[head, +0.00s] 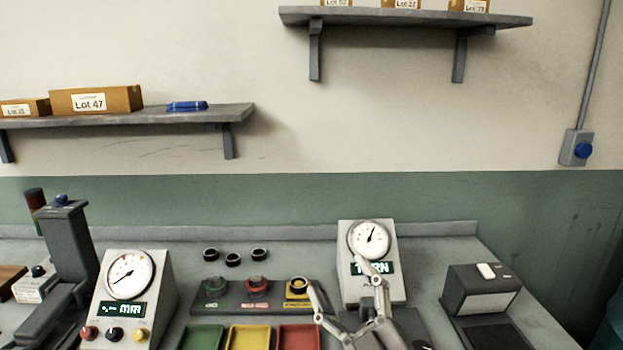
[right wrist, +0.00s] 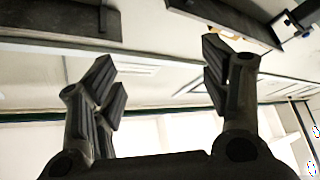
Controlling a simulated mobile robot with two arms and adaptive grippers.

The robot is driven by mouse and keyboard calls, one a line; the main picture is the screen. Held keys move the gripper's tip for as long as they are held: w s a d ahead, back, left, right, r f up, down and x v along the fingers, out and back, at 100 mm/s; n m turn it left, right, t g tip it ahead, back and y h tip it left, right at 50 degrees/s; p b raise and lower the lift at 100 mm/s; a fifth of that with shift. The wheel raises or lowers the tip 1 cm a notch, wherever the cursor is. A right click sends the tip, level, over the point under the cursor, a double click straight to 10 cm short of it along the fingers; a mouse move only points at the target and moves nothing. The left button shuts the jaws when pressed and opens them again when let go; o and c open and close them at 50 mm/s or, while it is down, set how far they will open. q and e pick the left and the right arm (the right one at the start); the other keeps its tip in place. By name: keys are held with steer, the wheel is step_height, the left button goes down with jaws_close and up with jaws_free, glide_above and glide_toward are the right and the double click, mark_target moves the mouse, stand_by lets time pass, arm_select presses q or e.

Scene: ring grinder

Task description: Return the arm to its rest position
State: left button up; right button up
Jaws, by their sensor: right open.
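My right gripper (head: 337,276) rises from the bottom edge of the head view, right of centre, in front of the right dial gauge box (head: 347,290). Its two fingers are spread apart with nothing between them. In the right wrist view the fingers (right wrist: 160,75) are also wide apart and empty, with wall, ceiling and shelf undersides beyond them. My left gripper is in neither view.
Three dark rings (head: 233,259) lie on the bench behind a base with green, red and yellow stations (head: 250,296). Green, yellow (head: 249,338) and red trays lie in front. A left gauge box (head: 152,275), dark upright machine (head: 70,245) and dark device (head: 482,290) stand around. Shelves (head: 190,115) hang above.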

steer(key=s+d+f+m+g+h, duration=0.25)
steer(key=d+f+m+h, duration=0.3)
steer(key=f, duration=0.45)
steer(key=s+d+f+m+g+h, duration=0.2)
steer(key=d+f+m+g+h, duration=0.3)
steer(key=f, duration=0.5)
steer(key=s+d+f+g, duration=0.2)
steer(key=s+f+g, duration=0.4)
steer(key=s, duration=0.5)
steer(key=s+d+f+g, duration=0.3)
steer(key=s+f+g, duration=0.1)
steer(key=s+f, duration=0.6)
step_height(320, 180, down, 24)
steer(key=s, duration=0.2)
steer(key=s+d+f+g, duration=0.2)
steer(key=s+f, duration=1.4)
steer(key=shift+s+d+f, duration=0.4)
